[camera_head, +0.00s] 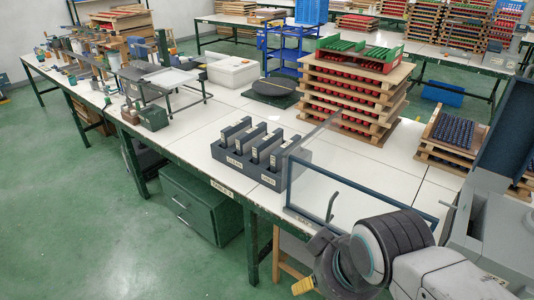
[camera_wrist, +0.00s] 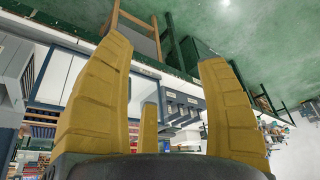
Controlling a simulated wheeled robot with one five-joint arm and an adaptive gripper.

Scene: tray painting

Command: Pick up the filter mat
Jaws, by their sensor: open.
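I cannot tell for sure which thing is the filter mat. The rest of the gripper there is mostly hidden by my arm.
The slotted rack (camera_head: 262,152) stands near the table's front edge. A framed clear panel (camera_head: 350,188) stands right of it, close to my arm. Stacked wooden trays with red parts (camera_head: 350,100) stand behind. A green cabinet (camera_head: 195,203) is under the table. Floor at left is clear.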

